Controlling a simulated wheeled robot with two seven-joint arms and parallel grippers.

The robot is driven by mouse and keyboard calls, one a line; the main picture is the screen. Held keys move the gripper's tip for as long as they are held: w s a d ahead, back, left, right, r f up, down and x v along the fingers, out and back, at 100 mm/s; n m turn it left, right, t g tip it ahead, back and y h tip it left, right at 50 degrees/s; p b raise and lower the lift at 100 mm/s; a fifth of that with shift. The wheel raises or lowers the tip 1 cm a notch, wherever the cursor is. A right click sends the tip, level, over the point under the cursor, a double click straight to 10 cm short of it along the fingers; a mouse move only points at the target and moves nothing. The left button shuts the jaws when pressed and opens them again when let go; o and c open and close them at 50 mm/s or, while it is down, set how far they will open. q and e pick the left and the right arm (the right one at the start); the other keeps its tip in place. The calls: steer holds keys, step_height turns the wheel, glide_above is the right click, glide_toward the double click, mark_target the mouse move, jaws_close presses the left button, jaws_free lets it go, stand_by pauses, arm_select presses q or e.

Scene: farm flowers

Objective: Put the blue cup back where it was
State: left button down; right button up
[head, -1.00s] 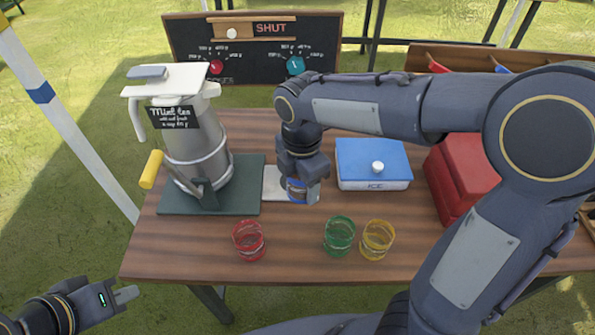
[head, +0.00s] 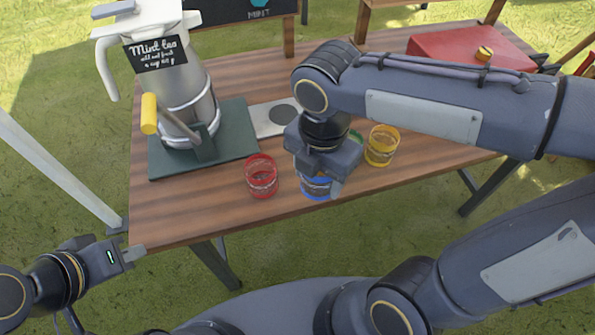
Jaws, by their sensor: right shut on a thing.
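The blue cup (head: 317,190) is in my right gripper (head: 324,176), at the table's front edge between the red cup and the yellow cup. The gripper is shut on it and hides its upper part. I cannot tell whether its base touches the wood. The red cup (head: 261,176) stands to its left. The yellow cup (head: 382,146) stands to its right and further back. The green cup (head: 357,138) is mostly hidden behind my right gripper. My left gripper (head: 133,254) is off the table at the lower left; its finger opening is unclear.
A pale plate (head: 262,127) with a dark round spot lies empty behind the cups. The metal mint tea jug (head: 188,88) with a yellow-handled lever stands on a green base (head: 235,148) at left. A red box (head: 455,48) is at the back right.

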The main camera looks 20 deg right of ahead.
steer(key=w+f, duration=0.2)
steer(key=w, duration=0.1)
steer(key=w+f, duration=0.3)
steer(key=w+a+f, duration=0.1)
steer(key=w+f, duration=0.1)
steer(key=w, duration=0.2)
steer(key=shift+f+b, duration=0.35)
steer(key=shift+b, duration=0.05)
steer(key=shift+w+f, duration=0.15)
steer(key=shift+f, duration=0.8)
steer(key=shift+w+f, duration=0.15)
steer(key=shift+f, duration=0.75)
steer(key=shift+b, duration=0.3)
steer(key=shift+f, duration=0.2)
steer(key=o, duration=1.1)
steer(key=shift+o, duration=0.2)
